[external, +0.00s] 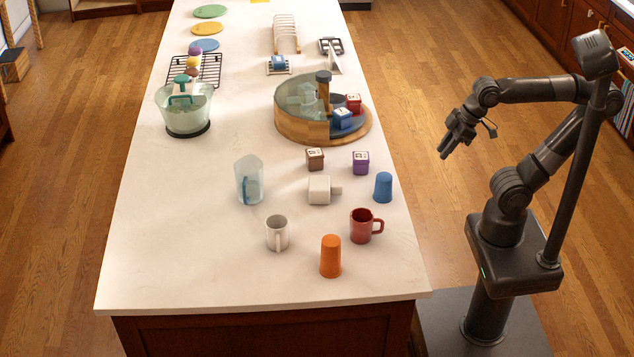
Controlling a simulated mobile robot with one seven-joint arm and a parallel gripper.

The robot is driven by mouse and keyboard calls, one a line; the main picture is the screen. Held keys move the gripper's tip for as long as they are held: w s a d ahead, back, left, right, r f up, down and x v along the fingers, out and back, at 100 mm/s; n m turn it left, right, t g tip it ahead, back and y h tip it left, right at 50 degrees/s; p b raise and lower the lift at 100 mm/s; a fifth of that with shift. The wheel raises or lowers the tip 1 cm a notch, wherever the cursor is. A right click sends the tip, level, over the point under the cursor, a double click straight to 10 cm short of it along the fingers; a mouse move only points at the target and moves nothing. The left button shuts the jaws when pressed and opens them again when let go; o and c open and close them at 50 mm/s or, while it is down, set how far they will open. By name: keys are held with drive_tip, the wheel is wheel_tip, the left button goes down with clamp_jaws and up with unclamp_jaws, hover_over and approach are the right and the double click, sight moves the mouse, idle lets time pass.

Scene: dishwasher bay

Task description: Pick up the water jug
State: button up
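A clear, pale jug (249,180) with a blue handle stands upright on the white counter, left of the cups and mugs. I take it to be the water jug. My gripper (444,155) hangs in the air to the right of the counter's right edge, well apart from the jug. It points down and to the left. Nothing shows in its fingers, but they are too small to tell whether they are open or shut.
Near the jug are a white mug (277,233), a white mug on its side (319,190), a red mug (360,226), an orange cup (330,256) and a blue cup (383,187). A round wooden tray (290,127) stands behind. The counter's front left is clear.

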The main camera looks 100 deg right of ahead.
sight(248, 186)
drive_tip(key=w+a+r+m+t, duration=0.1)
drive_tip(key=w+a+m+t, duration=0.15)
drive_tip(key=w+m, duration=0.8)
drive_tip(key=w+a+r+m+t+y, duration=0.15)
drive_tip(key=w+m+t, duration=0.25)
drive_tip(key=w, duration=1.3)
drive_tip(key=w+a+r+m+t, duration=0.1)
drive_tip(key=w+a+m+t, duration=0.2)
drive_tip(key=w+m, duration=0.75)
drive_tip(key=w+d+f+m+t+h, duration=0.2)
drive_tip(key=w+d+f+m+h, duration=0.2)
drive_tip(key=w+d+m+h, duration=0.65)
drive_tip(key=w+f+m, duration=0.1)
drive_tip(key=f, duration=0.4)
drive_tip(key=w+d+f+m+y, duration=0.1)
drive_tip(key=f+m, duration=0.1)
drive_tip(key=f, duration=0.4)
drive_tip(key=w+d+f+m+y, duration=0.1)
drive_tip(key=w+f, duration=0.1)
drive_tip(key=f, duration=0.4)
drive_tip(key=shift+f+m+g, duration=0.15)
drive_tip(key=shift+m+g, duration=0.1)
drive_tip(key=shift+g, duration=0.1)
drive_tip(key=shift+a+x, duration=0.15)
drive_tip(key=shift+x, duration=1.7)
drive_tip(key=shift+a+x, duration=0.15)
drive_tip(key=shift+x, duration=1.7)
drive_tip(key=shift+w, duration=0.15)
